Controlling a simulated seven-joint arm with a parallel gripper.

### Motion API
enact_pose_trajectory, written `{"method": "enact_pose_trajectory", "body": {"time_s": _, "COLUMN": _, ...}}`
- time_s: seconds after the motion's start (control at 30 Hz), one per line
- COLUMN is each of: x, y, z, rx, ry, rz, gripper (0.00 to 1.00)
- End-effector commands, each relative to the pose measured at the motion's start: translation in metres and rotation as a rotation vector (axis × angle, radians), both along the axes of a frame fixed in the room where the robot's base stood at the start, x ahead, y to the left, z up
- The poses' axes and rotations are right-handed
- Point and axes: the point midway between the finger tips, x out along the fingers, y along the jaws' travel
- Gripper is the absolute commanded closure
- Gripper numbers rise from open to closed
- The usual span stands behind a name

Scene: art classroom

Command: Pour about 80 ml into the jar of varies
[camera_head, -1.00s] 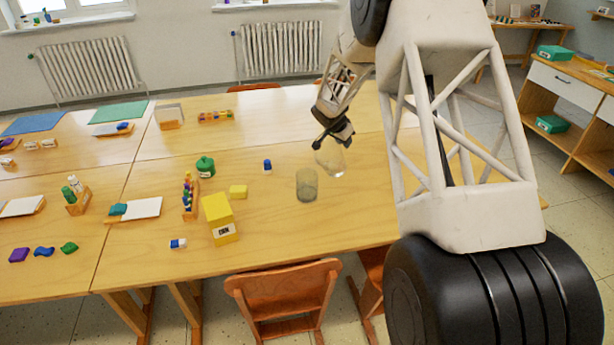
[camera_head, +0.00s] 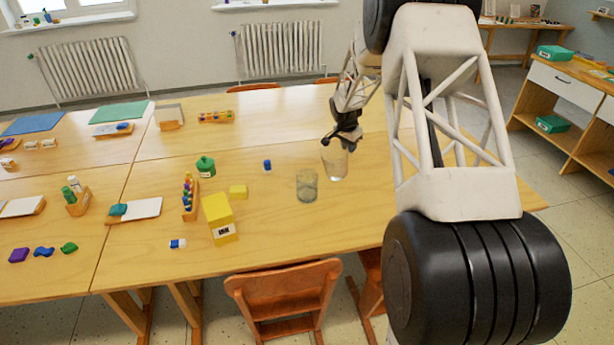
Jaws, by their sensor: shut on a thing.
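A clear glass jar (camera_head: 307,187) stands upright on the wooden table, right of the yellow ink carton. My gripper (camera_head: 343,145) is shut on a clear glass vessel (camera_head: 335,166) to the right of and a little behind the jar. The held vessel looks close to upright and apart from the jar. I cannot tell how much liquid is in either one, or whether the held vessel touches the table.
A yellow ink carton (camera_head: 219,219), a yellow block (camera_head: 238,191), a small blue item (camera_head: 267,165) and a green pot (camera_head: 205,166) stand left of the jar. A wooden chair (camera_head: 285,295) is at the table's front. The table behind the jar is clear.

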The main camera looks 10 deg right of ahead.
Motion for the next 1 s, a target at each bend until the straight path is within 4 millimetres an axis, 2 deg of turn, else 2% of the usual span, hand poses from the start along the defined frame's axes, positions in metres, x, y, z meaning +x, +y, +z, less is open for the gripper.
{"method": "enact_pose_trajectory", "body": {"time_s": 0.5, "x": 0.008, "y": -0.014, "z": -0.019, "rx": 0.150, "ry": 0.091, "rz": -0.001, "gripper": 1.00}}
{"method": "enact_pose_trajectory", "body": {"time_s": 1.0, "x": 0.010, "y": -0.016, "z": -0.024, "rx": 0.191, "ry": 0.116, "rz": 0.001, "gripper": 1.00}}
